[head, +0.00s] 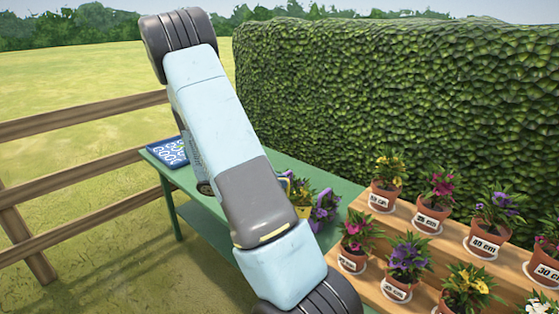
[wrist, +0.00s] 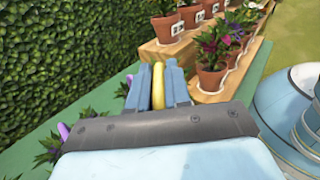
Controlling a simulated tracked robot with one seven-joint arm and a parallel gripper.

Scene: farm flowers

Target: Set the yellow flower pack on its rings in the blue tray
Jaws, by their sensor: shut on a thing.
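My gripper (wrist: 159,80) shows in the wrist view with its two blue fingers shut on an upright yellow strip, which looks like part of the yellow flower pack (wrist: 158,94). The rest of that pack is hidden below my gripper. In the head view, my arm covers most of the gripper. A yellow pack (head: 303,212) with green leaves shows just right of my arm, over the green table. The blue tray (head: 161,153) with pale ring shapes lies at the table's far left end, left of my arm and apart from the pack.
A purple flower pack (head: 325,206) stands close to the right of the yellow one on the green table (head: 330,180). Wooden steps (head: 405,228) with several labelled potted flowers stand at right. A hedge (head: 400,100) rises behind. A fence (head: 85,175) runs at left.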

